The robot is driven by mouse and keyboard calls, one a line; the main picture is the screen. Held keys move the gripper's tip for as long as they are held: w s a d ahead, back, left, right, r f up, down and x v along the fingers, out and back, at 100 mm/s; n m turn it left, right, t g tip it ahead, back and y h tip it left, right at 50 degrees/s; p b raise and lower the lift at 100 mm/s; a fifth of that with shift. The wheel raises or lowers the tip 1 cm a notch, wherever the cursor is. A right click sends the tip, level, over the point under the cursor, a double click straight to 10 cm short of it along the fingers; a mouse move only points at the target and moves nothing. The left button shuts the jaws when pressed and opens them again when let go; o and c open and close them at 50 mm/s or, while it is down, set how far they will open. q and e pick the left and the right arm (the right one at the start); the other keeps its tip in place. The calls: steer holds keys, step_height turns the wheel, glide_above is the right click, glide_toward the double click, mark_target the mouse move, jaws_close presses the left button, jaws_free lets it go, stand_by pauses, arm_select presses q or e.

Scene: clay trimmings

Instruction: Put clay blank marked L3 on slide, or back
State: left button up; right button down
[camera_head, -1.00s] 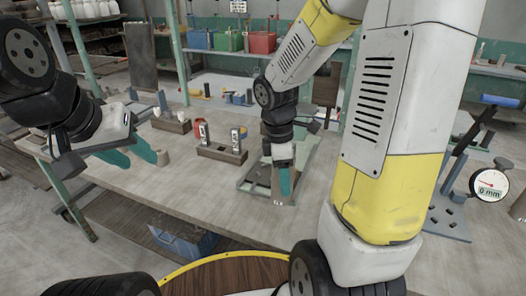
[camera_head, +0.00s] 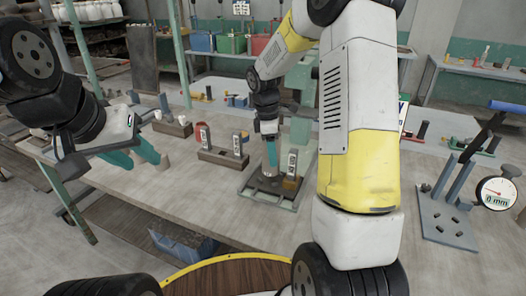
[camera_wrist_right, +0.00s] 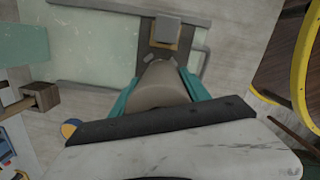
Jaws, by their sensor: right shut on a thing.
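My right gripper (camera_head: 270,150) is shut on a beige clay blank (camera_wrist_right: 163,85). The blank is roughly upright between the teal fingers in the right wrist view. In the head view its lower end is over the dark slide (camera_head: 262,186) of the fixture. The slide (camera_wrist_right: 146,57) also shows beyond the blank in the wrist view, with a small block (camera_wrist_right: 166,30) on it. I cannot tell whether the blank touches the slide. No mark is readable on the held blank. My left gripper (camera_head: 143,155) is open and empty above the table's left part.
A wooden rack (camera_head: 222,157) with labelled pieces stands left of the fixture. Another wooden block (camera_head: 172,126) is behind it. A dial gauge (camera_head: 497,192) and a grey stand (camera_head: 447,218) are at the right. The table's front middle is clear.

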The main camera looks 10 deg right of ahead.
steer(key=shift+w, duration=0.4)
steer(key=shift+f, duration=1.8)
steer(key=shift+f, duration=0.1)
steer(key=c, duration=0.5)
jaws_free()
